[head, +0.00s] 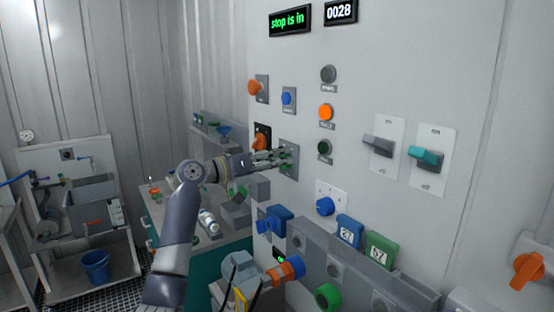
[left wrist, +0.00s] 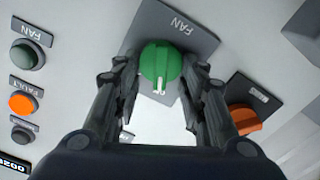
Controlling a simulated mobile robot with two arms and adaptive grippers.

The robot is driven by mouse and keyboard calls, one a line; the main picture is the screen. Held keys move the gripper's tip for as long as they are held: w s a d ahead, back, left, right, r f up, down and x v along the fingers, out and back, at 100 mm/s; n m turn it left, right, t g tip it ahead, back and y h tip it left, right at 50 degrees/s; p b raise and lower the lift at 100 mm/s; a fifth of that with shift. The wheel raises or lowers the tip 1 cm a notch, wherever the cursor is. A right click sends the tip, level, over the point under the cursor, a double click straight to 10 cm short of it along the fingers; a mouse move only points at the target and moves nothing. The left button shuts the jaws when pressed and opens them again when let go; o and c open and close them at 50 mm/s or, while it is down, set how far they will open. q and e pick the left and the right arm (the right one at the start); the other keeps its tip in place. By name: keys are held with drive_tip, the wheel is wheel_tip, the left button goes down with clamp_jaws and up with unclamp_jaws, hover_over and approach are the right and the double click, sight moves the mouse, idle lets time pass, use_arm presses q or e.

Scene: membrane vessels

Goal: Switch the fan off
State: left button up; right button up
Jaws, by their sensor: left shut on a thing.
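The fan switch is a green rotary knob (left wrist: 160,64) on a grey plate marked FAN (left wrist: 205,38), seen close in the left wrist view. A white pointer mark on the knob points to the bottom of that view. My left gripper (left wrist: 160,88) has one finger on each side of the knob and is shut on it. In the head view my left gripper (head: 283,158) reaches the plate (head: 292,172) on the wall panel and mostly hides the knob. A dark green lamp (left wrist: 27,54) labelled FAN looks unlit. My right gripper does not show.
An orange switch (head: 262,142) sits close left of the gripper; it also shows in the left wrist view (left wrist: 240,118). The orange FAULT lamp (head: 326,112) looks bright. Grey (head: 378,146) and teal (head: 425,156) levers are farther right. Numbered blue (head: 348,230) and green boxes stand below.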

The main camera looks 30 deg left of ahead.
use_arm(q)
drive_tip(key=shift+a+r+n, duration=0.1)
drive_tip(key=shift+n, duration=0.4)
drive_tip(key=o, duration=1)
drive_tip(key=shift+c, duration=0.2)
drive_tip(key=shift+s, duration=0.1)
drive_tip(key=v, duration=1.2)
